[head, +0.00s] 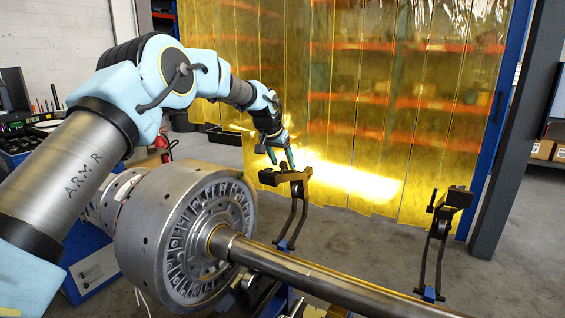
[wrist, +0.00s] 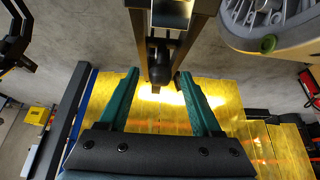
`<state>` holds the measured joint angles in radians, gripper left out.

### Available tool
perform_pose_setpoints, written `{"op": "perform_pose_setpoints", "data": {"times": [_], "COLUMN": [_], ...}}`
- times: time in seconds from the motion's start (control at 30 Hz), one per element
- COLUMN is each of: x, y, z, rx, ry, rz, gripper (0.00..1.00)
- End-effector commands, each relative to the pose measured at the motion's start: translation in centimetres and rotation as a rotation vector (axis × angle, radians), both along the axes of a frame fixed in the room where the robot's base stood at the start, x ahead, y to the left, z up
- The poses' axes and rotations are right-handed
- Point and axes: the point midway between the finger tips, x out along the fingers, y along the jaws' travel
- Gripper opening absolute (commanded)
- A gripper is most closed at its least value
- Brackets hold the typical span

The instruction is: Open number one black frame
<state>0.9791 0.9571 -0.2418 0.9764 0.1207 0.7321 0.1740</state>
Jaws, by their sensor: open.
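Two black frames stand beside the rotor shaft in the head view. The nearer one (head: 294,212) has two legs, a blue foot and a black top block. The other (head: 437,235) stands further right. I see no number on either. My gripper (head: 281,159) is at the top of the nearer frame, fingers pointing down. In the wrist view my gripper (wrist: 157,73) is open, its teal fingers on either side of a dark knob (wrist: 160,66) on that frame. I cannot tell whether they touch it. The other frame also shows at the left of the wrist view (wrist: 14,45).
The rotor's bladed drum (head: 185,235) and its steel shaft (head: 330,282) lie in front of the frames. A yellow strip curtain (head: 350,100) hangs behind, next to a dark post (head: 517,130). Grey floor between the two frames is clear.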

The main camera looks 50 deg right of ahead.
Motion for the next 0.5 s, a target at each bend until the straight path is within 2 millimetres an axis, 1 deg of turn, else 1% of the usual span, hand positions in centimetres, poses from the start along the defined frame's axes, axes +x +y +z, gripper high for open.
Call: {"op": "perform_pose_setpoints", "data": {"times": [0.17,0.4,0.5], "x": [-0.2,-0.8,-1.0], "y": [1.1,3.3,4.0], "z": [1.9,6.2,7.6], "rx": [-0.003,-0.004,-0.004], "ry": [-0.003,-0.002,-0.002], "rz": [0.001,0.0,0.0], "gripper": [0.66,0.66,0.66]}}
